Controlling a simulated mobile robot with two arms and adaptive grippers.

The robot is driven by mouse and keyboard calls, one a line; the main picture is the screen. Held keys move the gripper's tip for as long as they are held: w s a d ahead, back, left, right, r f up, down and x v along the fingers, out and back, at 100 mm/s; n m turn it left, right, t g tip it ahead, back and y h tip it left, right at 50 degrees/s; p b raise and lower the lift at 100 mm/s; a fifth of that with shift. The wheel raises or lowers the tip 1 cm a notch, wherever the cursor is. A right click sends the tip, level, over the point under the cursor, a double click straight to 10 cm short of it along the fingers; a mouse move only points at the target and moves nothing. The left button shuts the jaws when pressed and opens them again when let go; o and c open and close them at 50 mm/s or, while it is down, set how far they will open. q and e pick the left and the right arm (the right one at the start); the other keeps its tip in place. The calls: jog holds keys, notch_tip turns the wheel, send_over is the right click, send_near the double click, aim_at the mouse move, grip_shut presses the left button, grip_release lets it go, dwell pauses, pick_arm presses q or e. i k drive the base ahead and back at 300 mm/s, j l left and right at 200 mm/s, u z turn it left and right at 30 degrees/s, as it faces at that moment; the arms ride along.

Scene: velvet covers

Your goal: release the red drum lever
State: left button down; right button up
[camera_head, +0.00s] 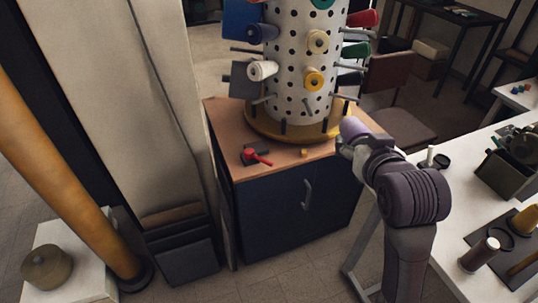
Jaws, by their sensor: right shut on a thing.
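The red drum lever (258,157) sits on a small black mount near the front left of the wooden cabinet top (240,174). The white drum (287,78) with rows of black holes stands behind it on a round yellow base (262,131), with pegs and coloured spools around it. My right gripper (346,143) is at the right edge of the cabinet, well to the right of the lever and apart from it. It is shut on what looks like a lavender spool (353,128); its fingers are partly hidden by my wrist. My left gripper is out of view.
A small yellow-orange block (304,153) lies on the cabinet top right of the lever. A white table (444,218) with tools stands at the right. A chair (396,112) is behind the cabinet's right side. A yellow column (62,160) rises at the left.

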aim_at(249, 152)
jog(key=i+l, duration=0.5)
jog(key=i+l+u, duration=0.15)
jog(key=i+l, duration=0.35)
jog(key=l, duration=0.15)
